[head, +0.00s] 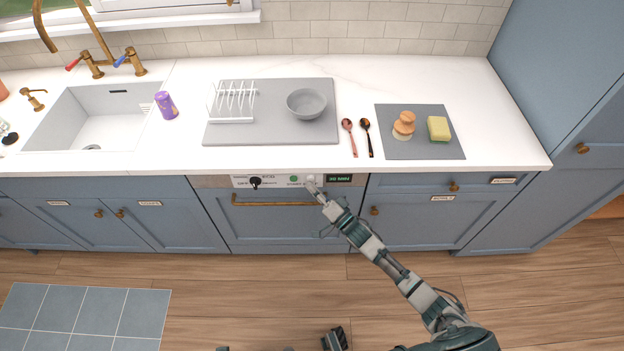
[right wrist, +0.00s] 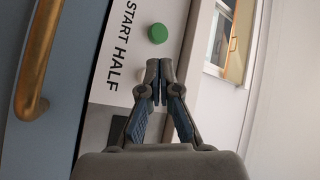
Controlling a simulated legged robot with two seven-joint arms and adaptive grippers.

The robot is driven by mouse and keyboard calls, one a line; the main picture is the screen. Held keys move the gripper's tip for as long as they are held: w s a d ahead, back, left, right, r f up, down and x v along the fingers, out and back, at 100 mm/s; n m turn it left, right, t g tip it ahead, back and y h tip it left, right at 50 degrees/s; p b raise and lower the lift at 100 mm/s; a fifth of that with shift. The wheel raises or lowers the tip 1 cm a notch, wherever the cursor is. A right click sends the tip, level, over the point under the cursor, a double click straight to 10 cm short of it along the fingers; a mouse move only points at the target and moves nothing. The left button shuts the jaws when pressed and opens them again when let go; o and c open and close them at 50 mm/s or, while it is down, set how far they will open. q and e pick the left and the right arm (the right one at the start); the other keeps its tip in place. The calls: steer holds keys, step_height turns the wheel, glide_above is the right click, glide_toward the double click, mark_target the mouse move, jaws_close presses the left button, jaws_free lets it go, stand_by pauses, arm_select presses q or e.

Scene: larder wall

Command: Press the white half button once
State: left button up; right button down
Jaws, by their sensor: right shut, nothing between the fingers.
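The white half button (head: 311,178) is on the white control panel (head: 273,182) at the top of the dishwasher front, to the right of the green start button (head: 294,179). My right gripper (head: 313,187) is shut and empty, its tips at or just in front of the white button in the head view. In the right wrist view, the shut fingers (right wrist: 159,68) are over the panel, beside the "START HALF" lettering. The green button (right wrist: 157,33) shows just beyond the tips.
A brass handle bar (head: 272,200) runs below the panel and shows at left in the wrist view (right wrist: 38,60). A dark knob (head: 255,182) and a green display (head: 339,179) flank the buttons. The white worktop (head: 355,88) juts above.

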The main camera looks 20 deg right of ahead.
steer(key=shift+w+a+r, duration=0.1)
steer(key=shift+a, duration=0.2)
steer(key=shift+w+d, duration=0.1)
steer(key=shift+d, duration=0.35)
arm_select(q)
steer(key=shift+a+f, duration=0.1)
steer(key=shift+a, duration=0.05)
steer(key=shift+a+f, duration=0.15)
steer(key=shift+a, duration=0.1)
arm_select(e)
steer(key=shift+w+a, duration=0.25)
arm_select(q)
steer(key=shift+s+f, duration=0.1)
arm_select(e)
steer(key=shift+w, duration=0.1)
arm_select(q)
steer(key=shift+d, duration=0.15)
arm_select(e)
steer(key=shift+d, duration=0.2)
